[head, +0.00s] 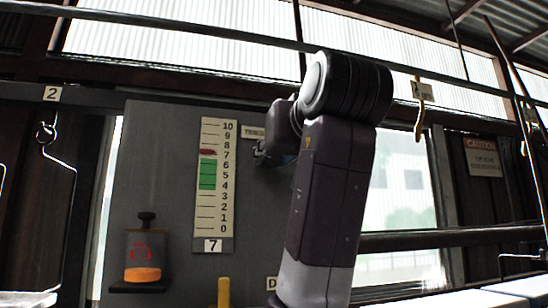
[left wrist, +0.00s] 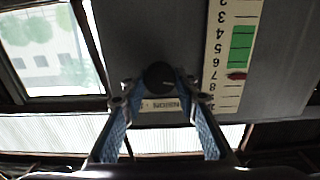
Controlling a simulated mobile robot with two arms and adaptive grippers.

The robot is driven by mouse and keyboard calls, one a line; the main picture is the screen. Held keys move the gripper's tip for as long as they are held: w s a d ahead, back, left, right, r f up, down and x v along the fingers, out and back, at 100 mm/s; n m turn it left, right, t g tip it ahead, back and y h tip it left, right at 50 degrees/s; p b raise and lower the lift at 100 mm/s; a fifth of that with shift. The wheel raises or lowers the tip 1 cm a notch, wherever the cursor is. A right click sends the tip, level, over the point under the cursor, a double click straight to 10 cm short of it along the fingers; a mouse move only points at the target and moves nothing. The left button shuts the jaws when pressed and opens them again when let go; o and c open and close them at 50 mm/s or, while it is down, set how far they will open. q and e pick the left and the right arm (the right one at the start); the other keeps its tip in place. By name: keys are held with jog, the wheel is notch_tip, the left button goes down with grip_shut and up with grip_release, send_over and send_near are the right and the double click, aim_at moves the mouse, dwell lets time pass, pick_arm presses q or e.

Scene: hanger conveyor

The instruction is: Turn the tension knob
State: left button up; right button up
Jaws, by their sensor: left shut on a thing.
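The tension knob (left wrist: 159,75) is a round black knob on the grey panel (head: 165,185), beside a small label plate (left wrist: 160,104). My left gripper (left wrist: 156,80) is shut on the knob, with a blue-padded finger on each side of it. In the head view the left gripper (head: 262,152) is small and partly hidden behind my arm, and the knob cannot be made out. The tension scale (head: 214,185) runs from 0 to 10 with a green band; its red marker (head: 207,152) sits just above the band, near 7. It also shows upside down in the left wrist view (left wrist: 232,60).
A plate reading 7 (head: 213,245) is under the scale. A bottle with orange contents (head: 142,262) stands on a small shelf at lower left. A yellow post (head: 224,292) stands below. Wire hangers (head: 45,180) hang at left, and a yellow hook (head: 420,115) at right.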

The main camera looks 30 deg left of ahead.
pick_arm(q)
jog(key=n, duration=0.3)
jog(key=shift+n, duration=0.3)
jog(key=n, duration=0.4)
jog(key=shift+p, duration=0.4)
jog(key=shift+n, duration=0.3)
jog(key=o, duration=1.1)
jog(key=shift+o, duration=0.2)
